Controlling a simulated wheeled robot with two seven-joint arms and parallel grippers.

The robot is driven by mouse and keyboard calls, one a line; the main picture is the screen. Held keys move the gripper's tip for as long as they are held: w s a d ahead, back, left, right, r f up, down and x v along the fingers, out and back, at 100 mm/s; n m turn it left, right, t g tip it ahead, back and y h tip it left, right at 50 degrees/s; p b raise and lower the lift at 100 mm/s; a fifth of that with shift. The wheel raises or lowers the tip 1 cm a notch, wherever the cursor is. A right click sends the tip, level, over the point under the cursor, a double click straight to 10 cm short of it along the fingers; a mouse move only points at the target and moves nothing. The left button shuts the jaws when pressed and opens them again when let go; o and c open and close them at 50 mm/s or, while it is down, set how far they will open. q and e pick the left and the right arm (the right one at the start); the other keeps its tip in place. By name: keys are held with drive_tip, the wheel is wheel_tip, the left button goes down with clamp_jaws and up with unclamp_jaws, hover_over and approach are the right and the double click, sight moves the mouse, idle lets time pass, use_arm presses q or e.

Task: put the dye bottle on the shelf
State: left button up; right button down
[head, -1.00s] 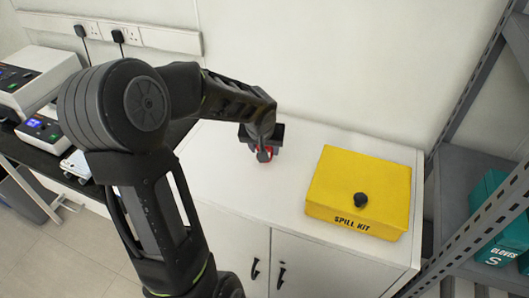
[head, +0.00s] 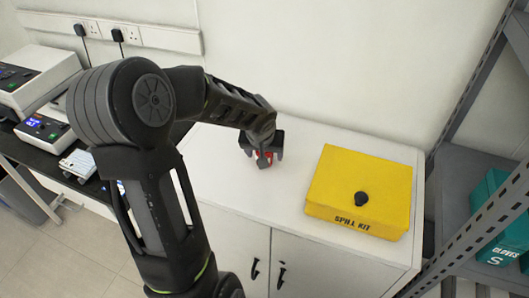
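My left gripper (head: 262,150) is over the white cabinet top, pointing down, with its dark fingers set apart. My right gripper is not in view.
A yellow spill kit box (head: 360,190) with a black knob sits on the white cabinet (head: 225,180), between my gripper and the shelf unit. Lab devices (head: 45,128) stand on a black bench at the left. The cabinet top around the gripper is clear.

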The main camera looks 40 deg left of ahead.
use_arm(q)
drive_tip(key=shift+r, duration=0.1)
drive_tip(key=shift+r, duration=0.25)
drive_tip(key=v, duration=1.1)
drive_tip(key=shift+s+r, duration=0.25)
drive_tip(key=shift+o, duration=0.4)
drive_tip(key=shift+f, duration=0.1)
